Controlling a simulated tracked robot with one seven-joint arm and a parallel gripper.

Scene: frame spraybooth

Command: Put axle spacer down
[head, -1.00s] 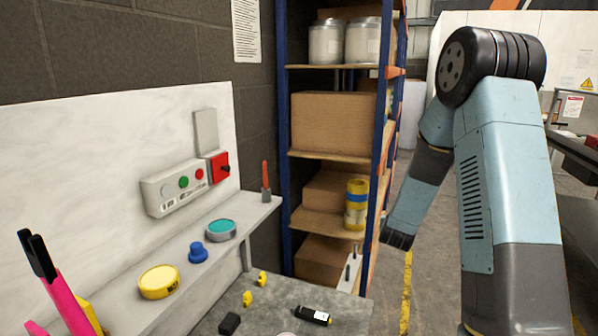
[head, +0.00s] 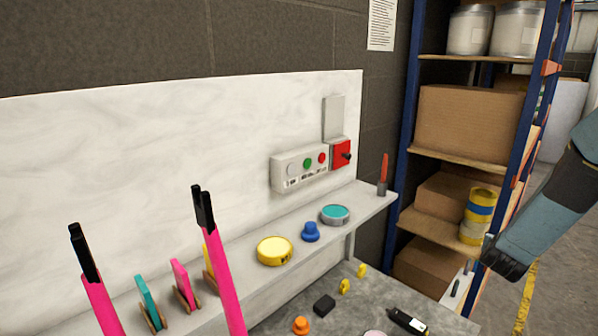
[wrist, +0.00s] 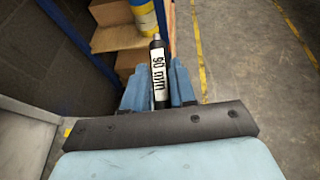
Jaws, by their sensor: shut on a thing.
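The axle spacer (wrist: 158,55) is a slim black rod with a white label reading 90 mm and a pale tip. In the wrist view my gripper (wrist: 158,88) is shut on it, with one blue finger at each side. The spacer points away from the wrist, clear of any surface that I can make out. In the head view my forearm hangs at the right, in front of the shelving; the fingers and the held spacer cannot be told there. A similar black piece with a white label (head: 408,321) lies on the grey bench top (head: 372,296).
A narrow ledge (head: 245,275) carries a yellow tin (head: 275,251), a blue knob (head: 310,232) and a teal tin (head: 335,214). Pink rods (head: 222,270) with black ends stand front left. A black block (head: 324,304) lies on the bench. Blue-post shelving (head: 408,120) holds boxes.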

